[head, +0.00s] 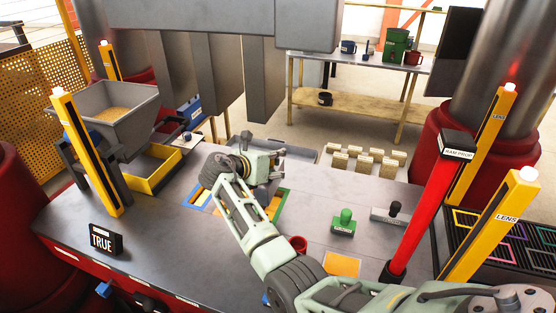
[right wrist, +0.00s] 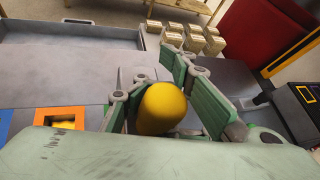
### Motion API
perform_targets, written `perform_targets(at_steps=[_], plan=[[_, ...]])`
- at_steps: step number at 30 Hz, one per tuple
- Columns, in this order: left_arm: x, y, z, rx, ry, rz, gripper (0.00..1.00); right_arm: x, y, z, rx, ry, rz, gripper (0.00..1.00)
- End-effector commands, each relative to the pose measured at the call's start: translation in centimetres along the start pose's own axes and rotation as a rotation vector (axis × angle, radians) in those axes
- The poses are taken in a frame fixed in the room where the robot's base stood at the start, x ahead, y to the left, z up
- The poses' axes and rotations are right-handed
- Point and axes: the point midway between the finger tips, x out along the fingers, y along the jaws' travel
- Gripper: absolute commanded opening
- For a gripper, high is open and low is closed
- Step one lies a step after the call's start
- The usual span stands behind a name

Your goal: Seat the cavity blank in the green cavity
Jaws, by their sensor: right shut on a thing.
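My right gripper (head: 277,167) is above the coloured cavity area in the middle of the press bed. In the right wrist view, the right gripper (right wrist: 158,84) is shut on a yellow, rounded piece (right wrist: 162,108), which looks like the cavity blank. The green cavity's rim (head: 284,204) shows in the head view beside and under my gripper; most of it is hidden by my arm. I cannot tell from these views how high the blank is above it. My left gripper is not in view.
An orange-rimmed cavity (right wrist: 46,122) with yellow inside lies left of the gripper. Grey press parts (head: 265,85) hang behind.

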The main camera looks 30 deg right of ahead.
Motion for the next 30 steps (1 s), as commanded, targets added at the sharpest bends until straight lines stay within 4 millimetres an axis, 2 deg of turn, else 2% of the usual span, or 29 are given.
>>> perform_targets(at_steps=[30], plan=[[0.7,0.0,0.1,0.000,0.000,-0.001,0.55,0.8,0.5,-1.6,0.003,-0.006,0.001,0.00]])
